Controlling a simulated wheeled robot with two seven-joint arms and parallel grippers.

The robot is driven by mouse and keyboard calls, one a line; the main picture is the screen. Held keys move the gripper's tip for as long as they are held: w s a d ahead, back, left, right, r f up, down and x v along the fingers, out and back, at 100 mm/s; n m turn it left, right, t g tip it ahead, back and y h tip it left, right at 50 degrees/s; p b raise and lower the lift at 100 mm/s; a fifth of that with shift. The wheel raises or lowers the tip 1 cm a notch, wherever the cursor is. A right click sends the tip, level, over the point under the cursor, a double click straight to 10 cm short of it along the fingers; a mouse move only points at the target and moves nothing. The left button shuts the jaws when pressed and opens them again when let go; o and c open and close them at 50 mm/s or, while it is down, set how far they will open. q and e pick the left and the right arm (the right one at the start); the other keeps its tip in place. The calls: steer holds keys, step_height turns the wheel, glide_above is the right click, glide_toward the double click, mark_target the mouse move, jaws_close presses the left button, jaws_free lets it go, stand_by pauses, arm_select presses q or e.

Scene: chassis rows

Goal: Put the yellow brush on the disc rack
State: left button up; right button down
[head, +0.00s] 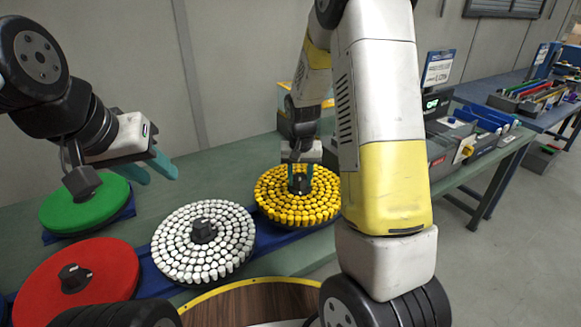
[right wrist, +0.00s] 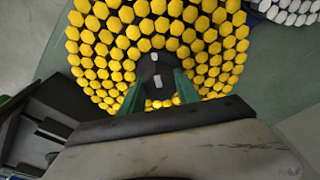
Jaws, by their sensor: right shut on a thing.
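The yellow brush (head: 270,203) is a round disc covered with yellow tufts, with a dark hub in its middle. My right gripper (head: 300,183) comes down from above and is shut on that hub. The right wrist view shows the same brush (right wrist: 88,62) with the hub between the teal fingers (right wrist: 156,90). The blue disc rack (head: 268,238) shows beneath and beside the discs; I cannot tell whether the yellow brush touches it. My left gripper (head: 151,170) is open and empty, above and right of the green disc (head: 75,205).
A white tufted disc (head: 175,240) lies left of the yellow brush, and a red disc (head: 105,265) lies farther left. A round wooden top with a yellow rim (head: 250,303) is in front. Grey bins (head: 470,145) stand at the right.

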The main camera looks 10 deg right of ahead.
steer(key=shift+f, duration=1.65)
stand_by(1.0)
steer(key=c, duration=0.8)
jaws_free()
steer(key=shift+s+f, duration=0.1)
steer(key=shift+s+a+r, duration=0.1)
steer(key=shift+s+r, duration=0.05)
steer(key=shift+r, duration=1.15)
steer(key=shift+s+d+r, duration=0.1)
steer(key=shift+s+r, duration=0.1)
steer(key=shift+r, duration=1.15)
steer(key=shift+s+a+r, duration=0.1)
steer(key=shift+s+r, duration=0.05)
steer(key=shift+r, duration=1.15)
steer(key=s+r+n+t+y, duration=0.1)
steer(key=s+r, duration=0.5)
steer(key=s, duration=0.1)
steer(key=s+a+r+t, duration=0.1)
steer(key=s+r+t, duration=0.1)
steer(key=s+r, duration=0.4)
steer(key=s+a+r+n+t+y, duration=0.1)
steer(key=s+r, duration=0.6)
steer(key=s, duration=0.3)
steer(key=shift+n+y, duration=0.3)
